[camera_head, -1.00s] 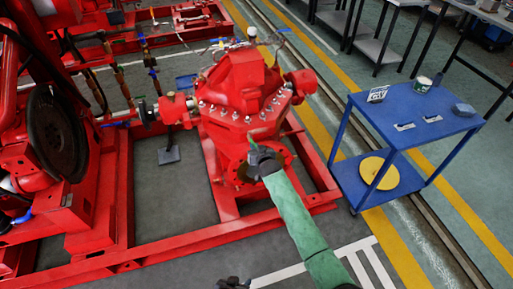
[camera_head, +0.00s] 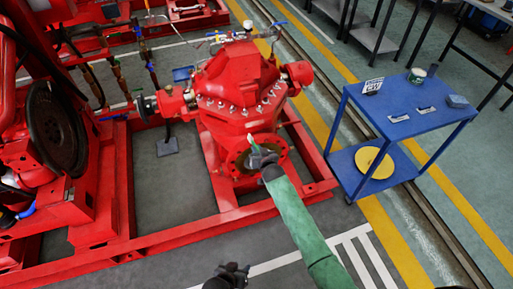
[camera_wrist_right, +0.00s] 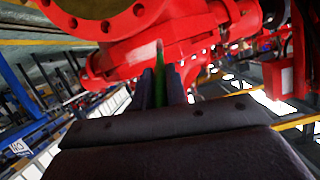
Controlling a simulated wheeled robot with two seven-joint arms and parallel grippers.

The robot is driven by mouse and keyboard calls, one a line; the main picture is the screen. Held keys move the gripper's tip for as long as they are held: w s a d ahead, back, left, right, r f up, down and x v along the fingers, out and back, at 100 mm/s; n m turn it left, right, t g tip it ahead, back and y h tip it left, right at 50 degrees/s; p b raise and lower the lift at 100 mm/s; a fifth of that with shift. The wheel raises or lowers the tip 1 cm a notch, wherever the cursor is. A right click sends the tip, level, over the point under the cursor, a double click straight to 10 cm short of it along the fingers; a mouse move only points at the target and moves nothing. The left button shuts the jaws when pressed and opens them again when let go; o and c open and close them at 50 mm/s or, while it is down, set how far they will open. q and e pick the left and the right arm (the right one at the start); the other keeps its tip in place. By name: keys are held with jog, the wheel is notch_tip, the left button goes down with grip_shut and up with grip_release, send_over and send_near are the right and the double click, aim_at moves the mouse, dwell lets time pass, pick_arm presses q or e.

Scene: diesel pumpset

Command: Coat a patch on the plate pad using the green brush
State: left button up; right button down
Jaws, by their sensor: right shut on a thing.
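My right gripper (camera_head: 258,153) is at the front flange of the red pump (camera_head: 236,88), at the end of a green-sleeved arm. In the right wrist view its two dark fingers (camera_wrist_right: 160,88) are shut on the green brush (camera_wrist_right: 159,80). The brush has a pale tip that points at the red casing; I cannot tell whether it touches. My left gripper (camera_head: 232,272) is low at the bottom edge, away from the pump, and its jaws are too small and dark to read. I cannot pick out the plate pad or any coating for sure.
A blue cart (camera_head: 350,115) stands to the right, with a tin (camera_head: 417,75) and small items on top and a yellow disc (camera_head: 374,162) on its lower shelf. The red base frame (camera_head: 160,245) surrounds the pump. Grey floor is clear in front.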

aim_at(252, 139)
jog(key=shift+f+p+v, duration=0.2)
jog(key=shift+p+v, duration=0.5)
jog(key=shift+v, duration=0.2)
jog(key=shift+s+d+p, duration=0.2)
jog(key=shift+s+p, duration=0.1)
jog(key=shift+s, duration=0.35)
jog(key=shift+f, duration=0.1)
jog(key=shift+w, duration=0.1)
jog(key=shift+w+a+b, duration=0.4)
jog(key=shift+w+b, duration=0.05)
jog(key=shift+w, duration=0.75)
jog(key=shift+w+a+b, duration=0.35)
jog(key=shift+w+b, duration=0.15)
jog(key=shift+w, duration=0.65)
jog(key=shift+w+a+b, duration=0.4)
jog(key=shift+w+b, duration=0.05)
jog(key=shift+w, duration=0.75)
jog(key=shift+w+a+b, duration=0.3)
jog(key=shift+w+b, duration=0.05)
jog(key=shift+w, duration=0.4)
jog(key=shift+d, duration=0.15)
